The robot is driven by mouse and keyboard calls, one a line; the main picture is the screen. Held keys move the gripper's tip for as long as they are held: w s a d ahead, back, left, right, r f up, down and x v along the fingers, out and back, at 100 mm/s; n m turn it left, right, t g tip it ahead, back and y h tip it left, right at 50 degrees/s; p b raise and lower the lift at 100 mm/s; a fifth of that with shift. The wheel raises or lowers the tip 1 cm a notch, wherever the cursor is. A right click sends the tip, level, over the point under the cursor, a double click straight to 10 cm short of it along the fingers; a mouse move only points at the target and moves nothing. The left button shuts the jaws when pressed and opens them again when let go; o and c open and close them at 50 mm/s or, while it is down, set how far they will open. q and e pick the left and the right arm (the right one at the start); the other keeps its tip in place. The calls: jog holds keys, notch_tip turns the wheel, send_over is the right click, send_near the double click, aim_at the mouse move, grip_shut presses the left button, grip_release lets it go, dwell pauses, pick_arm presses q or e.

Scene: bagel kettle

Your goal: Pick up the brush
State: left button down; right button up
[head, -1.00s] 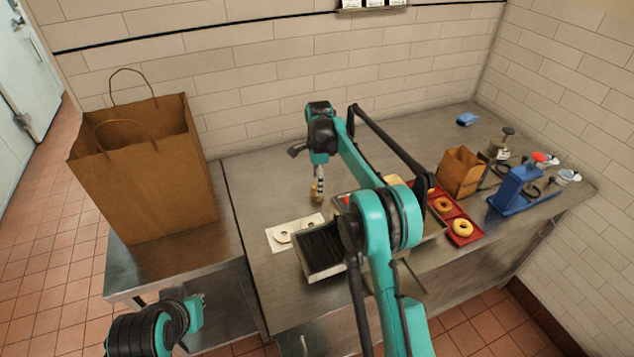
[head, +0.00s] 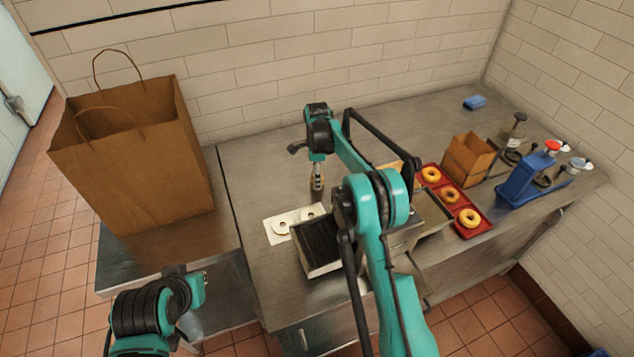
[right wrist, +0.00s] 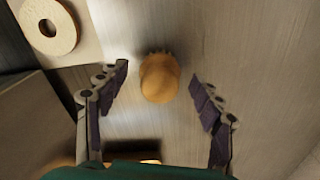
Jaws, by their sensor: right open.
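The brush (right wrist: 160,77) shows in the right wrist view as a rounded tan wooden handle end, with a fringe of bristles just visible behind it. It stands on the metal counter. My right gripper (right wrist: 162,92) is open, with one finger on each side of the brush and a clear gap to both. In the head view my right gripper (head: 317,180) points down over the counter behind the white mat and largely hides the brush. At the lower left of the head view only part of my left arm shows; its gripper cannot be made out.
A white mat (head: 273,239) with bagel rings and a dark slatted tray (head: 318,245) lie close to the right gripper. A red tray (head: 478,229) of bagels, a small brown box (head: 468,160) and a blue device (head: 522,182) stand right. A large paper bag (head: 140,165) stands left.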

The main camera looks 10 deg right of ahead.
jog(key=c, duration=1.2)
jog(key=shift+c, duration=0.2)
jog(key=shift+r, duration=0.1)
jog(key=shift+r, duration=0.5)
jog(key=r, duration=0.1)
jog(key=r+p, duration=0.1)
jog(key=d+r, duration=0.1)
jog(key=shift+s+r, duration=0.35)
jog(key=shift+r, duration=0.05)
jog(key=s+d+r+p, duration=0.1)
jog(key=s+d+r, duration=0.5)
jog(key=d, duration=0.2)
jog(key=shift+s+d+p, duration=0.15)
jog(key=shift+s+p, duration=0.05)
jog(key=shift+p, duration=0.1)
